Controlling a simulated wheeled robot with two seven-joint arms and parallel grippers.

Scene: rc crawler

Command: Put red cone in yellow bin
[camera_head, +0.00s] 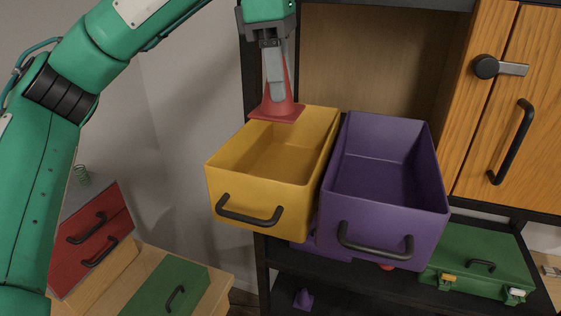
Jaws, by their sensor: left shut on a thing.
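The red cone (277,108) is upright, with its square base down. My left gripper (273,85), pointing downward, is shut on the cone's upper part, and its fingers hide some of it. In the picture the cone's base overlaps the far rim of the yellow bin (245,197); I cannot tell its exact height above the rim. The yellow bin is open at the top, looks empty, and has a black handle on its front. My right gripper is not in view.
A purple bin (388,215) stands right beside the yellow bin on the black shelf. A wooden cabinet door (530,110) is at the right. A green case (480,262) lies at lower right. A red drawer box (93,240) and a small purple cone (303,299) are lower down.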

